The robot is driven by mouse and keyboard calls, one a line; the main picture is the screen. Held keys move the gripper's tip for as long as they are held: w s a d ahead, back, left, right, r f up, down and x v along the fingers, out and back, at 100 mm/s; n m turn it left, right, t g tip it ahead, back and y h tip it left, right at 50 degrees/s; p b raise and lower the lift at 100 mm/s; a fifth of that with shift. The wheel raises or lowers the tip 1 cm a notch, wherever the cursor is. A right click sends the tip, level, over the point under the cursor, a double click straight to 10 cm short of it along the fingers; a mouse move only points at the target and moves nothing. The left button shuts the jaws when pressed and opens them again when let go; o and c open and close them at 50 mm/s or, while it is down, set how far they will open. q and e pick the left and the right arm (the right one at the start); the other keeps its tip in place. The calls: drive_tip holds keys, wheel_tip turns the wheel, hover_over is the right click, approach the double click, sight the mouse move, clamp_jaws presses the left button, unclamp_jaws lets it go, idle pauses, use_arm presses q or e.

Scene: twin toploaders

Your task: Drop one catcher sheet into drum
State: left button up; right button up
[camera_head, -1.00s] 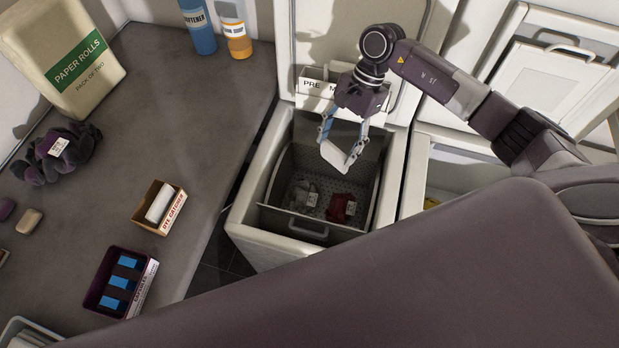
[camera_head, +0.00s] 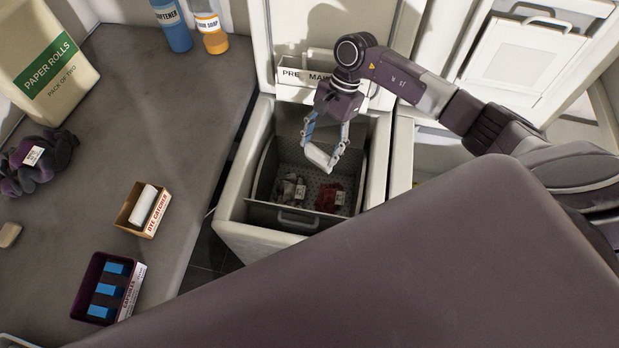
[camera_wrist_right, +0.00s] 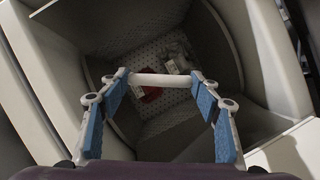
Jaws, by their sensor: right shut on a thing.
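My right gripper (camera_head: 321,157) is shut on a white rolled catcher sheet (camera_head: 318,156). It holds the sheet over the open drum (camera_head: 262,180) of the nearer toploader. In the right wrist view the sheet (camera_wrist_right: 160,80) spans between the two blue finger pads, with the drum's perforated floor below it. A grey cloth (camera_head: 291,190) and a red cloth (camera_head: 329,197) lie in the drum, each with a pale tag. The dye catcher box (camera_head: 154,219) on the counter holds another white roll (camera_head: 144,204). My left gripper is not in view.
A second toploader (camera_head: 403,150) stands open at the right, with a raised lid (camera_head: 530,60).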

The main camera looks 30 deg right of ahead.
drive_tip(key=o, duration=0.8)
drive_tip(key=shift+o, duration=0.2)
drive_tip(key=v, duration=1.2)
drive_tip(key=shift+s+d, duration=0.1)
